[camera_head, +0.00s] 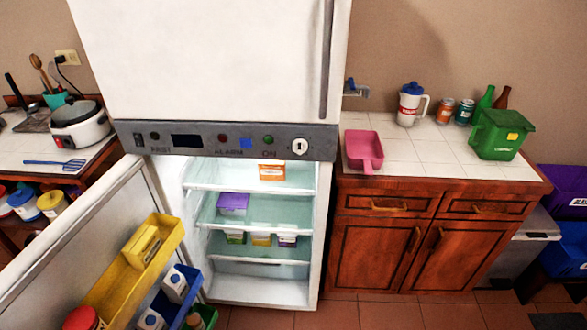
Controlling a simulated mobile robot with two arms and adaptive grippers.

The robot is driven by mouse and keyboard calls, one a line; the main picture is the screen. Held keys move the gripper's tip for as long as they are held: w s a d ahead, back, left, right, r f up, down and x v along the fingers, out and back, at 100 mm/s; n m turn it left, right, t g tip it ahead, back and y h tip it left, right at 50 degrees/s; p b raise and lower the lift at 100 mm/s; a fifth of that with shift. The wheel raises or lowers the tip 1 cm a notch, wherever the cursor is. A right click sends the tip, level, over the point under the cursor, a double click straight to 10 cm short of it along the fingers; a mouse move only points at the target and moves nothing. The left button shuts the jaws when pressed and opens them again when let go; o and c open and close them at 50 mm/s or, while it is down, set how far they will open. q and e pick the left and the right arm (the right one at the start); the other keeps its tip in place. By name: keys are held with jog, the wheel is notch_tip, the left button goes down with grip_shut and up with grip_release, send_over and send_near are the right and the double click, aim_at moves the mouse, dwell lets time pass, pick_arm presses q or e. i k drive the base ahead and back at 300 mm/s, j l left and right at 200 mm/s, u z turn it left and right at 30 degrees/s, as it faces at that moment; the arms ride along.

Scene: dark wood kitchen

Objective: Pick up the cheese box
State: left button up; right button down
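The fridge (325,240) stands open in the middle, with several boxes inside. An orange-and-white box (271,172) sits on the top shelf. A purple box (233,203) sits on the shelf below. Several small boxes, among them a yellow-and-white box (261,240), stand lower down, partly hidden by the shelf above. A yellow box (143,246) lies in the yellow door bin (112,290). Labels are too small to read, so I cannot tell which one is the cheese box. Neither of my grippers is in view.
The fridge door (75,235) swings out to the left, with small cartons (175,285) in its blue bin. At right, a counter (420,150) holds a pink scoop (364,152), a pitcher (411,104) and a green bin (500,135). The tiled floor before the fridge is clear.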

aim_at(275, 171)
jog(key=i+l, duration=0.2)
jog(key=l, duration=0.15)
jog(key=i+l, duration=0.15)
jog(key=l, duration=0.25)
jog(key=i+l+z, duration=0.1)
jog(key=l, duration=0.25)
jog(key=i+l, duration=0.45)
jog(key=l, duration=0.25)
